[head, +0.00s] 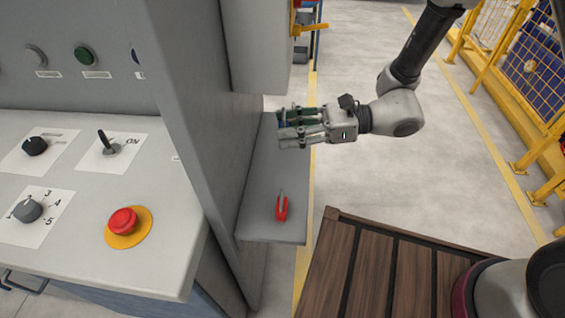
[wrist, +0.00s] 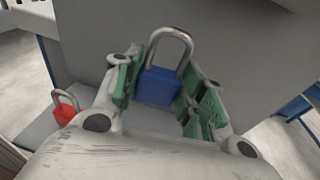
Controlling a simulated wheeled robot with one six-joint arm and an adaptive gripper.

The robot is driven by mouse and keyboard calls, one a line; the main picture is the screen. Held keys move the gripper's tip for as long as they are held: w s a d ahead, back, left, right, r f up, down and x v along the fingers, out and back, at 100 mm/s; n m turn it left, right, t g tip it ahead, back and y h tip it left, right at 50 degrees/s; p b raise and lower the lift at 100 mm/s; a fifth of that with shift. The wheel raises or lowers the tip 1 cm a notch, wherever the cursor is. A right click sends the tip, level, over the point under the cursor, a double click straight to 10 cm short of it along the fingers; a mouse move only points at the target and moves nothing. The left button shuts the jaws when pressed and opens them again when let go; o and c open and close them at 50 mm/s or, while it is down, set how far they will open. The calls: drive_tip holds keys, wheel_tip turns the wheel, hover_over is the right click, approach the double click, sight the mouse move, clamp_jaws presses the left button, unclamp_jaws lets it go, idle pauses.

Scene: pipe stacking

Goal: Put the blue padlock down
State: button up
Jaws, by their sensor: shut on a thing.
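The blue padlock (wrist: 158,87) is between the green-padded fingers of my gripper (wrist: 155,95) in the wrist view, its metal shackle pointing up. My gripper is shut on its blue body. In the head view my gripper (head: 290,128) is over the far part of a grey side shelf (head: 262,190), its fingers pointing left toward the cabinet wall. The padlock is mostly hidden behind the fingers there. I cannot tell whether its base touches the shelf.
A red padlock (head: 281,208) lies on the near part of the shelf and also shows in the wrist view (wrist: 65,108). The cabinet wall (head: 190,110) borders the shelf on the left. A wooden slatted surface (head: 345,262) is at the lower right. The shelf between is clear.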

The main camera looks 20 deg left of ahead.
drive_tip(key=w+a+f+m+t, duration=0.1)
drive_tip(key=w+t, duration=0.1)
hover_over(287, 164)
drive_tip(key=shift+y, duration=0.3)
wheel_tip(287, 164, down, 6)
drive_tip(key=shift+f, duration=2.25)
drive_tip(key=shift+f, duration=0.2)
drive_tip(key=o, duration=1)
drive_tip(key=shift+o, duration=0.2)
